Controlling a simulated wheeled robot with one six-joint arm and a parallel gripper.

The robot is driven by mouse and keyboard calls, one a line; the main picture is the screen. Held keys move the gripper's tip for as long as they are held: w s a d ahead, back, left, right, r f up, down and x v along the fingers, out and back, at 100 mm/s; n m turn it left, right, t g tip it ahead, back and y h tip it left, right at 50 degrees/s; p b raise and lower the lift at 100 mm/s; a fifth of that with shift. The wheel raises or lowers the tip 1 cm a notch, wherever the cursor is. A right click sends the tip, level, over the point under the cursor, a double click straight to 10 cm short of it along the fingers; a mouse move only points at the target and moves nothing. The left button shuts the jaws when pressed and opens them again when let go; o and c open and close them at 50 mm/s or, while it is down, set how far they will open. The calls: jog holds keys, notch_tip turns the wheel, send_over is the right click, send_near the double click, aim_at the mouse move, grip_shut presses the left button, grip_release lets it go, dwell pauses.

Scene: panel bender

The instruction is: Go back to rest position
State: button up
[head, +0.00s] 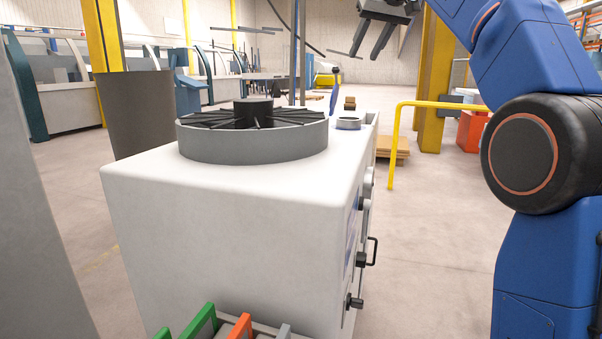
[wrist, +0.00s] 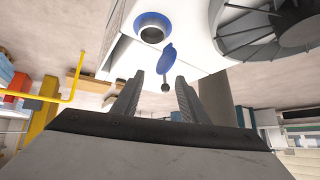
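My gripper (head: 376,36) shows at the top of the head view, raised above and beyond the white machine and pointing down. In the wrist view my gripper (wrist: 158,95) has its two fingers apart, with nothing between them. My blue arm fills the right side of the head view.
A white cabinet (head: 230,225) with a round finned grey top (head: 250,150) stands ahead; a small ring (head: 348,123) sits at its back right. A yellow rail (head: 393,145) and yellow column (head: 433,80) stand to the right. Green and orange handles (head: 240,326) are at the front bottom.

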jog(key=s+d+f+g+h, duration=0.1)
jog(key=s+d+f, duration=0.2)
jog(key=s+f, duration=1.2)
jog(key=s+d+f+m+g, duration=0.1)
jog(key=s+d+f, duration=0.3)
jog(key=s+f, duration=1.2)
jog(key=s+d+f+m+g+h, duration=0.1)
jog(key=s+d+f, duration=0.3)
jog(key=s+f, duration=1.2)
notch_tip(320, 180, down, 6)
jog(key=shift+r+g+h, duration=0.1)
jog(key=shift+g+h, duration=0.2)
jog(key=shift+d, duration=0.1)
